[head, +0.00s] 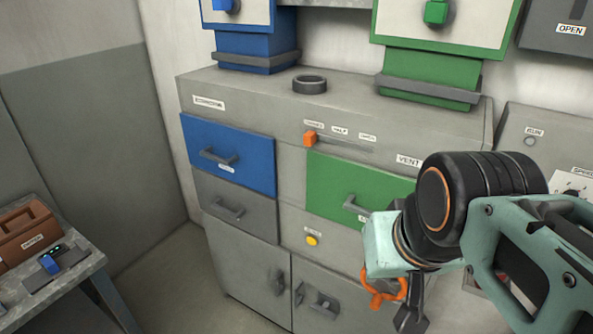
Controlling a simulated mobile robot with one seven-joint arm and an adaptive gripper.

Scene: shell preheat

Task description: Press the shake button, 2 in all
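A round yellow button (312,240) sits on the grey front panel of the cabinet, below the left end of the green drawer. A small label is just above it, too small to read; I take this to be the shake button. My gripper (392,304) is in front of the cabinet's right part, lower right of the button and apart from it in the picture. An orange part and a dark finger show at its end. The wrist hides much of the gripper, so its opening is unclear.
The grey cabinet (235,84) has a blue drawer (232,148), a grey drawer (236,208) and a green drawer (335,181). An orange slider knob (310,139) is above the green drawer. A grey table (88,264) with a brown box (25,236) stands at left.

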